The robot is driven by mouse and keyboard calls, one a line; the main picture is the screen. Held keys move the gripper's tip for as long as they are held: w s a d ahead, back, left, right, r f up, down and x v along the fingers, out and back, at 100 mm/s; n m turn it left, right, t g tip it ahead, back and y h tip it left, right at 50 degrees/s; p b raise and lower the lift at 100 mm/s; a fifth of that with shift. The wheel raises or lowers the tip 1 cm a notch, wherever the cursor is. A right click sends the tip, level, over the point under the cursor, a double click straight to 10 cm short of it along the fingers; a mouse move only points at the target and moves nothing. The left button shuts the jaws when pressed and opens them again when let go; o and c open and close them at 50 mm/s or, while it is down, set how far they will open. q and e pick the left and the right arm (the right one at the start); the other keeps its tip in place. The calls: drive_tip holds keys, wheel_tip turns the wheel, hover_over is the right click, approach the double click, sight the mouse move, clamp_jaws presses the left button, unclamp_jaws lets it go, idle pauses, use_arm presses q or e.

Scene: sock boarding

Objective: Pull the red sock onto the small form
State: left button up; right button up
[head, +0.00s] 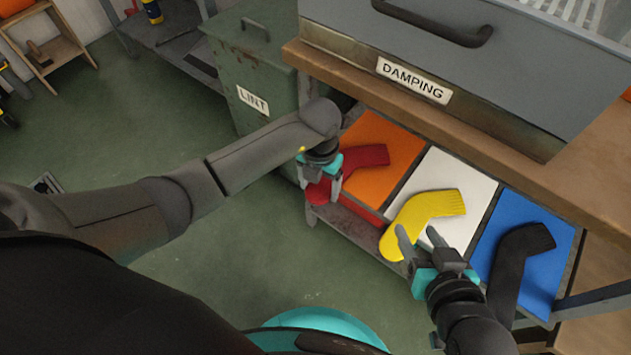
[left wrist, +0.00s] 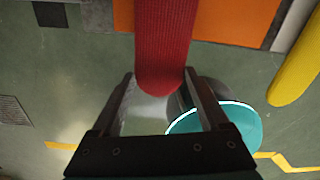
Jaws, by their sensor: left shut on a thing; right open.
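My left gripper (head: 323,192) is shut on the red sock near that rounded end. In the left wrist view the sock (left wrist: 165,45) runs down between the two fingers (left wrist: 158,95). My right gripper (head: 420,238) is open and empty, its fingers close to the yellow sock (head: 428,215); contact cannot be told. I cannot make out a small form in either view.
The yellow sock lies on a white panel (head: 455,170), and a black sock (head: 512,265) on a blue panel (head: 545,260). A grey box labelled DAMPING (head: 450,50) stands on the wooden bench (head: 600,190) above. A green LINT bin (head: 255,80) stands behind my left arm.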

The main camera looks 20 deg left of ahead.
use_arm(q)
drive_tip(key=shift+f, duration=0.2)
drive_tip(key=o, duration=0.8)
drive_tip(key=shift+o, duration=0.2)
use_arm(e)
drive_tip(key=shift+a, duration=0.1)
drive_tip(key=shift+w+a+t, duration=0.1)
drive_tip(key=shift+t, duration=0.2)
